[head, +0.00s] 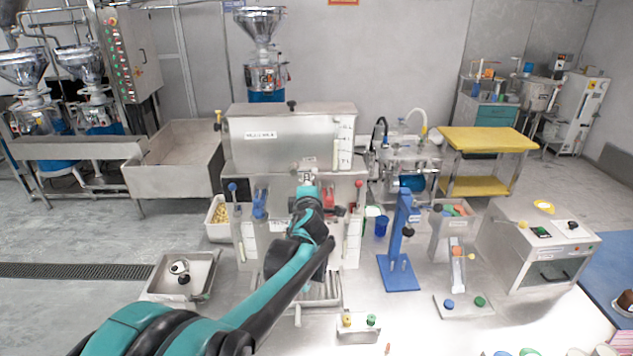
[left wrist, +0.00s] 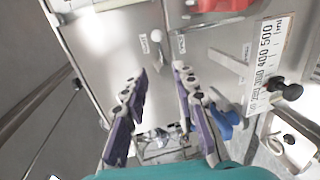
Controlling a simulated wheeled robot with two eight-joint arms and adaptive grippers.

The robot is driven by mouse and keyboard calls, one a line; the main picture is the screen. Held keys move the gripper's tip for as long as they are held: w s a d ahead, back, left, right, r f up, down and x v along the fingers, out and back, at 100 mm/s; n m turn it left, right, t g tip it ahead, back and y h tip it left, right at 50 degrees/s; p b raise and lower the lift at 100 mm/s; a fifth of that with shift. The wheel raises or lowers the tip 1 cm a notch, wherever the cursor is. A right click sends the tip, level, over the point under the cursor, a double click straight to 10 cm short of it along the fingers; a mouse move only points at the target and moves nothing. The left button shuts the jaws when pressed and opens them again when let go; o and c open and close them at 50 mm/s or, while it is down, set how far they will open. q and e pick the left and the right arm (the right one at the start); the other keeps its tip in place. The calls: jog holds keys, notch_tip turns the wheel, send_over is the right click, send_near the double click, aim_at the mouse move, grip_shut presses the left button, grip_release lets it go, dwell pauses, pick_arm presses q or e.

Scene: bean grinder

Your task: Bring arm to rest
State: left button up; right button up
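My left arm (head: 285,278) comes in from the lower left of the head view and reaches up to the front of the steel machine (head: 290,138). Its wrist covers part of the machine front, and the fingers are hard to make out there. In the left wrist view my left gripper (left wrist: 159,70) has its two purple-grey fingers spread apart with nothing held between them. A small white knob (left wrist: 156,36) shows beyond the fingertips, apart from them. My right gripper is in neither view.
A blue stand (head: 397,272) and a steel box (head: 540,245) stand right of the arm. A tray (head: 205,285) lies to its left. In the left wrist view a numbered scale (left wrist: 265,65), black knob (left wrist: 287,87) and blue handle (left wrist: 225,122) lie right of the fingers.

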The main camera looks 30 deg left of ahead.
pick_arm(q)
jog(key=s+d+f+m+g+h+b, duration=0.3)
jog(key=s+d+f+m+b, duration=0.4)
jog(key=s+d+f+m, duration=0.4)
jog(key=s+d+f+m+g+h+b, duration=0.3)
jog(key=s+d+f+m+h+b, duration=0.2)
jog(key=s+d+f+m, duration=0.7)
jog(key=s+f+m+b, duration=0.1)
jog(key=s+f+b, duration=0.1)
jog(key=s+f, duration=0.5)
jog(key=shift+s+d+g, duration=0.15)
jog(key=shift+s+g, duration=0.1)
jog(key=shift+g, duration=0.05)
